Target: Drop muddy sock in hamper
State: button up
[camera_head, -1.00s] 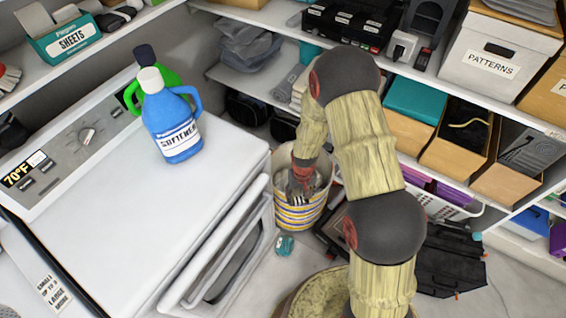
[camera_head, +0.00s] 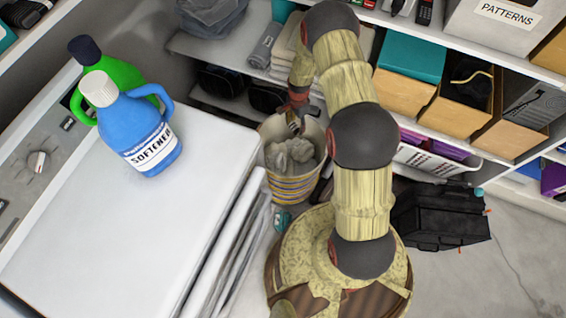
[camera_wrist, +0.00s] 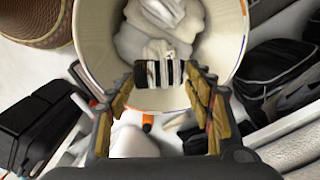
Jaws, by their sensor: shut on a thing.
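The hamper (camera_head: 292,190) is a round bin with yellow, white and blue stripes, standing beside the white washer. Crumpled grey-white cloth (camera_head: 290,156) lies inside it. My gripper (camera_head: 296,106) is at the bin's far rim, pointing down. In the wrist view my gripper (camera_wrist: 164,74) has its fingers on either side of a black-and-white striped sock (camera_wrist: 163,72) and is shut on it. The sock is over the hamper opening, with pale cloth next to it; I cannot tell where one ends. No mud is clear on it. The hamper also shows in the wrist view (camera_wrist: 232,45).
The washer (camera_head: 130,235) fills the left, with a blue softener bottle (camera_head: 135,130) and a green bottle (camera_head: 105,73) on top. Shelves with boxes stand behind and right. A black toolbox (camera_head: 440,217) sits on the floor at right.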

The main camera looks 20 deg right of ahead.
notch_tip(320, 180, down, 6)
jog(key=b, duration=0.3)
dwell(0.3)
jog(key=o, duration=1)
jog(key=shift+o, duration=0.2)
jog(key=shift+r, duration=0.1)
notch_tip(320, 180, up, 12)
jog(key=shift+f, duration=0.1)
